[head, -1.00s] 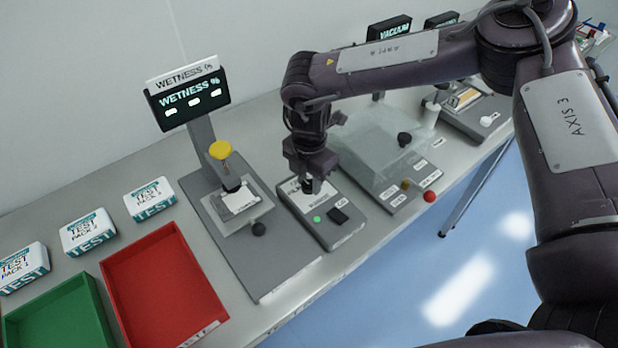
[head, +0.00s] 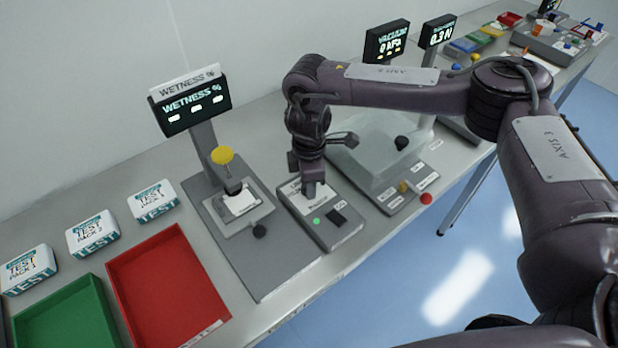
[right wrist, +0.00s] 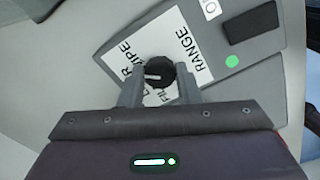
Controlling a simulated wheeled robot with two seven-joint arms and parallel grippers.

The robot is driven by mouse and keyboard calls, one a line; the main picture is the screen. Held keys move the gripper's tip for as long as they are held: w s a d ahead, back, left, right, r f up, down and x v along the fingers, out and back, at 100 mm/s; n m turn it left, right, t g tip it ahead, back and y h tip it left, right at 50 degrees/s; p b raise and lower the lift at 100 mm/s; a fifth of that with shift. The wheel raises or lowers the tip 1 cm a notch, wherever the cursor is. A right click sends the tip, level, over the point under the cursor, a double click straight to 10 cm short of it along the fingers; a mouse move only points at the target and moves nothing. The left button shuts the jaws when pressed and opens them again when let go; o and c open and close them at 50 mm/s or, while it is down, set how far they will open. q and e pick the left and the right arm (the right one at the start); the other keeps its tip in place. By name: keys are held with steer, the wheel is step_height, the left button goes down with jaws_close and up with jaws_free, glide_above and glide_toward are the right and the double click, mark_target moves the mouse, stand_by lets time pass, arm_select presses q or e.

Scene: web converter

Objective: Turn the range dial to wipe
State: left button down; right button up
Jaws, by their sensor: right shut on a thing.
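The range dial (right wrist: 157,72) is a round black knob with a white pointer line, on a white label plate (right wrist: 190,42) printed RANGE and WIPE, with another word partly hidden. In the right wrist view the pointer line lies roughly level; I cannot tell which word it marks. The dial sits on a grey control box (head: 330,228) in the head view, where my gripper hides it. My right gripper (right wrist: 157,85) points down with one finger on each side of the dial, shut on it. It also shows in the head view (head: 313,192). My left gripper is out of view.
The box also has a green light (right wrist: 232,61) and a black button (right wrist: 252,24). The wetness tester (head: 262,245) stands to its left and a clear-covered vacuum unit (head: 385,160) to its right. Red (head: 222,322) and green (head: 103,325) trays lie further left.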

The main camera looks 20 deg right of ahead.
steer(key=shift+m+p, duration=1.25)
steer(key=shift+m, duration=0.95)
steer(key=o, duration=1)
steer(key=shift+c, duration=0.2)
steer(key=shift+r, duration=0.1)
step_height(320, 180, up, 8)
steer(key=shift+f, duration=0.15)
